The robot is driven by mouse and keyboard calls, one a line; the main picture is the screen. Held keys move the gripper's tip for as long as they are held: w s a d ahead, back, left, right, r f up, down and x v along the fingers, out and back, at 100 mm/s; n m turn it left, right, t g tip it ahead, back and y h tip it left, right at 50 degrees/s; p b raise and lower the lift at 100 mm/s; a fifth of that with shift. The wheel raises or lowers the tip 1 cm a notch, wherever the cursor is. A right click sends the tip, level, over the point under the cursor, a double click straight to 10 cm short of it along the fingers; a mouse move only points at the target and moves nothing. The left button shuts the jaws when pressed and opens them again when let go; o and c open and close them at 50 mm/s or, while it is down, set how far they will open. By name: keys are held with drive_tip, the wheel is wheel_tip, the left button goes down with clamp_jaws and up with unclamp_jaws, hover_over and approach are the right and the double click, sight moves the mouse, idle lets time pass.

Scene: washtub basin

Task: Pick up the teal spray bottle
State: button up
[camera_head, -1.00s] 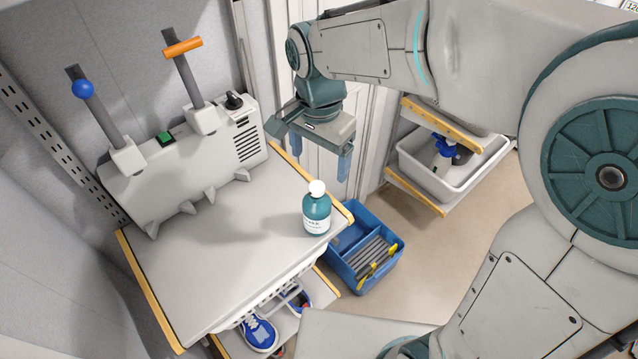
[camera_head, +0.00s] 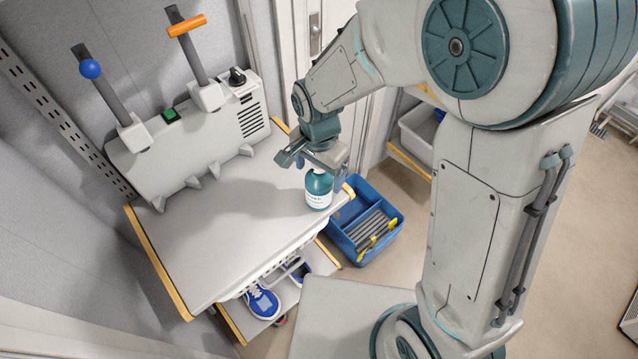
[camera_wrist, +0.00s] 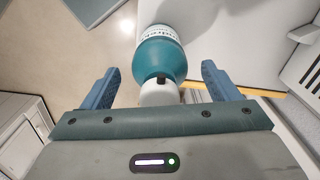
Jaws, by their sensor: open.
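The teal spray bottle (camera_head: 319,190) stands upright on the grey tabletop (camera_head: 210,240) near its right corner. It has a white label and a white top, which is mostly hidden behind my gripper in the head view. My gripper (camera_head: 325,172) is right above the bottle, pointing down. In the wrist view the bottle (camera_wrist: 160,52) lies between and beyond the two blue fingers of my gripper (camera_wrist: 160,82), with its white cap toward the palm. The fingers are apart on either side, with gaps to the bottle.
A grey machine with two levers (camera_head: 185,150) stands along the table's back. A blue caddy (camera_head: 362,222) sits lower, right of the table. Blue shoes (camera_head: 262,302) lie on a shelf below. A white tub (camera_head: 418,132) stands at the right, partly behind my arm.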

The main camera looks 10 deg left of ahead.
drive_tip(key=shift+f, duration=0.75)
drive_tip(key=shift+c, duration=0.3)
drive_tip(key=c, duration=1.5)
drive_tip(key=shift+c, duration=0.4)
drive_tip(key=shift+r, duration=0.1)
